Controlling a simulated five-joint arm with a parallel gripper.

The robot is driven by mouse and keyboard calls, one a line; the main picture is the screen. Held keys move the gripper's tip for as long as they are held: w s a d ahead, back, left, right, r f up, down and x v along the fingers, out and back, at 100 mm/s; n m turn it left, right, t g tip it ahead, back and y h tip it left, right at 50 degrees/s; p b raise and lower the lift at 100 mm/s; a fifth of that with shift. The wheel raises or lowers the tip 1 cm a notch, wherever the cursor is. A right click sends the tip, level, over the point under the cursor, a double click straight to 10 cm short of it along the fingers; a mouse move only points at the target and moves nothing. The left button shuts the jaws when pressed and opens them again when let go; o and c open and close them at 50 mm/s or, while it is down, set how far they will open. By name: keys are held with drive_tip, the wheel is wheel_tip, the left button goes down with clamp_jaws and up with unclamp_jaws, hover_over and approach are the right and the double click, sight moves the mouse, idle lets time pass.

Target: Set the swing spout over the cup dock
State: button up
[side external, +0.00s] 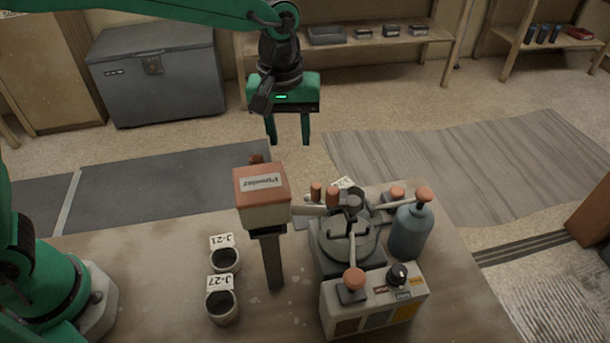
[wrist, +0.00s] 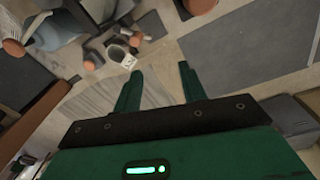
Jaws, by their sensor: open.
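My gripper (side external: 289,136) is open and empty, raised behind the powder dispenser (side external: 262,184), a red-brown-topped box on a dark post. Its fingers also show in the wrist view (wrist: 160,88), with nothing between them. The grey machine (side external: 350,243) has a round lid and several orange-knobbed levers. Cups labelled J-21 (side external: 225,260) and J-27 (side external: 222,304) stand left of the post. I cannot clearly pick out the cup dock.
A blue-grey bottle (side external: 409,232) stands right of the machine. A control box (side external: 375,303) with a black knob is in front. The bench (side external: 150,275) is bare left of the cups.

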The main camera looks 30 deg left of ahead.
drive_tip(key=n, duration=0.1)
hover_over(316, 184)
drive_tip(key=shift+g, duration=0.4)
wheel_tip(316, 184, down, 4)
drive_tip(key=shift+f, duration=0.1)
drive_tip(key=shift+f, duration=3.85)
drive_tip(key=shift+c, duration=0.2)
clamp_jaws()
